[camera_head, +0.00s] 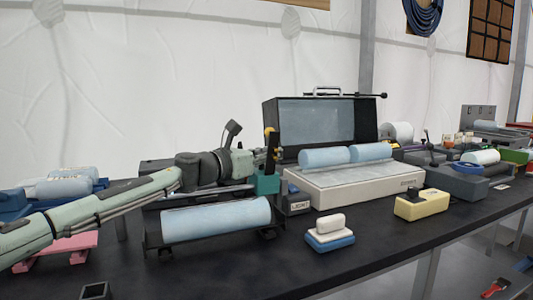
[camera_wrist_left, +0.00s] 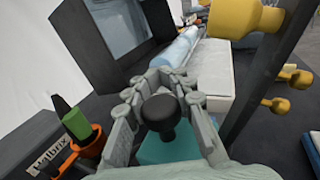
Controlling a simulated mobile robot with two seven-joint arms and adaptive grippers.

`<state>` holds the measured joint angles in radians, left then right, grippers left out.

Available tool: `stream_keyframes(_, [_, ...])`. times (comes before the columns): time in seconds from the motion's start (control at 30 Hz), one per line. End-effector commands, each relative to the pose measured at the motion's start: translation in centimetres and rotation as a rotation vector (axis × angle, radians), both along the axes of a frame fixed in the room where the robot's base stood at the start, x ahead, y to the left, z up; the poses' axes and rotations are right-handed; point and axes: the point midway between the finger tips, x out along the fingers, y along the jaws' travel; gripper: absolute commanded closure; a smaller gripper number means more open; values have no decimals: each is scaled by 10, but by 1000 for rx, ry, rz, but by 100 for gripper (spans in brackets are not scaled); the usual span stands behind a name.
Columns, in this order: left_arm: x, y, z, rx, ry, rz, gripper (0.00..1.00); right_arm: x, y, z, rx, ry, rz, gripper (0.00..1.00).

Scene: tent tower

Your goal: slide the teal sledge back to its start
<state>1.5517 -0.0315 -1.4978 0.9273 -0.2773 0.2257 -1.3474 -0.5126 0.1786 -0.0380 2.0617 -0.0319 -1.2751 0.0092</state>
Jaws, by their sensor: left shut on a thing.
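My left gripper (camera_head: 262,157) reaches in from the left, above the sledge. Its fingers stand on both sides of the knob and are shut on it. My right gripper is not in view.
A light blue roll (camera_head: 215,219) lies in a black cradle in front of my left arm. An open dark case (camera_head: 320,120) stands behind the white machine. A blue-and-white block (camera_head: 330,235) and a yellow block (camera_head: 422,206) stand in front.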

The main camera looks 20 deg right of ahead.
Motion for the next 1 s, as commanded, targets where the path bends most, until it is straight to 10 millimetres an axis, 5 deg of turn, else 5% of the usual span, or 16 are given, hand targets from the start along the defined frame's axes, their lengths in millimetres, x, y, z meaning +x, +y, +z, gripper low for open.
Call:
stream_keyframes(0.2, [-2,-3,2,-2,-2,-3,100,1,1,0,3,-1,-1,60])
stream_keyframes(0.23, [-2,-3,2,-2,-2,-3,77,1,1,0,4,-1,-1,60])
stream_keyframes(0.33, [-2,-3,2,-2,-2,-3,68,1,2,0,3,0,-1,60])
stream_keyframes(0.73, [-3,6,1,-1,-2,-1,68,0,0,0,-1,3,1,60])
stream_keyframes(1.0, [-22,53,1,-1,-2,0,68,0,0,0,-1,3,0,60])
